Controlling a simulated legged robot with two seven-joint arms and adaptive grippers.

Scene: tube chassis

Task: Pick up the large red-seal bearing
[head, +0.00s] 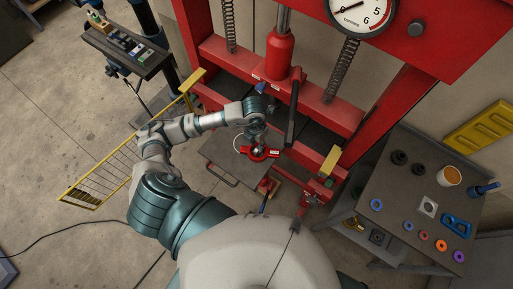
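Several small rings lie along the front of the grey bench at the right. Two have orange-red faces: a smaller one (424,235) and a slightly larger one (441,245), which looks like the large red-seal bearing. My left arm reaches from the lower left to the red press, far from the bench. My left gripper (258,146) is over a red part (260,153) on the press's dark plate (225,158). The fingers are too small to tell whether they are open, or whether they touch that part. My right gripper is not in view.
The bench (400,195) also holds blue rings (376,204), a purple ring (459,256), a square metal block (428,207), a blue bracket (455,224), dark parts (399,157) and an orange cup (448,176). The red press frame (390,110) stands between plate and bench.

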